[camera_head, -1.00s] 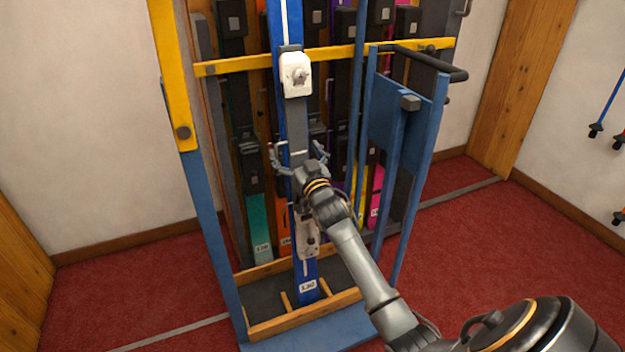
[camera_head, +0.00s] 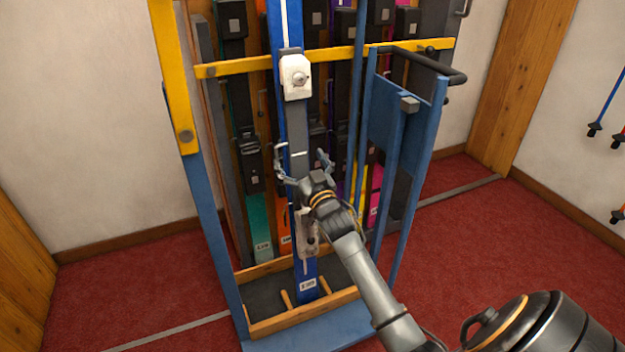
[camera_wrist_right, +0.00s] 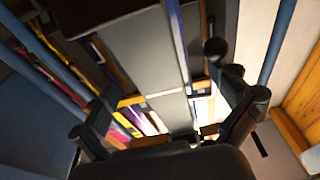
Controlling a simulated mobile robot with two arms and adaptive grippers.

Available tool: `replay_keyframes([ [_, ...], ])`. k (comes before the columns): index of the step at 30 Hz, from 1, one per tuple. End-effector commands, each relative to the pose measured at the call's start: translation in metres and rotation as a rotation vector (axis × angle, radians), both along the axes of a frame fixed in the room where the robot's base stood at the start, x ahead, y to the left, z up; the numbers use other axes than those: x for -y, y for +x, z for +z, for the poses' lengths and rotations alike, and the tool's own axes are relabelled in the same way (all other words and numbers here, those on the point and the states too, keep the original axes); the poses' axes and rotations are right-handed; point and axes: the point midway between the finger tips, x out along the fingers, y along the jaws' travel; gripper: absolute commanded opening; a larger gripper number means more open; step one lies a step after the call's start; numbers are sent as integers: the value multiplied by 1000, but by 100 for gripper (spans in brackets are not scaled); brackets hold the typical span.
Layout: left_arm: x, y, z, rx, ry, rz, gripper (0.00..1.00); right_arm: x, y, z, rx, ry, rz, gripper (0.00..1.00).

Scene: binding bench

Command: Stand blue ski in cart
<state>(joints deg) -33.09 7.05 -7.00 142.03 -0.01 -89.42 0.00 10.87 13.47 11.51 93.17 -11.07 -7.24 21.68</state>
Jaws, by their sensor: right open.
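The blue ski (camera_head: 306,268) stands nearly upright in the cart (camera_head: 208,225). Its lower end is in the wood-edged bottom tray, and its upper part passes the yellow crossbar and leaves the top of the head view. A white binding part (camera_head: 296,76) sits on its face. My right gripper (camera_head: 300,152) is open in front of the ski's middle, with one fingertip to each side of it. In the right wrist view the ski's grey face (camera_wrist_right: 140,60) shows between the spread fingers. Contact cannot be told. My left gripper is not in view.
Several other skis, among them a teal one (camera_head: 260,225), stand behind the cart against a wooden rack. The cart's black handle (camera_head: 430,62) juts out at right. Red carpet (camera_head: 480,240) is clear to the right. Poles hang on the right wall.

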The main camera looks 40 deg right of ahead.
Motion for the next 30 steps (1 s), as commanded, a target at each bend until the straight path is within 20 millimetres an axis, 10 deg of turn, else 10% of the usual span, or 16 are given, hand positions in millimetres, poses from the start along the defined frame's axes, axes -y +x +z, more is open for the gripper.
replay_keyframes([
  [30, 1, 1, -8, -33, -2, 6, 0, -10, -43, -7, -1, 0, -1, 98],
])
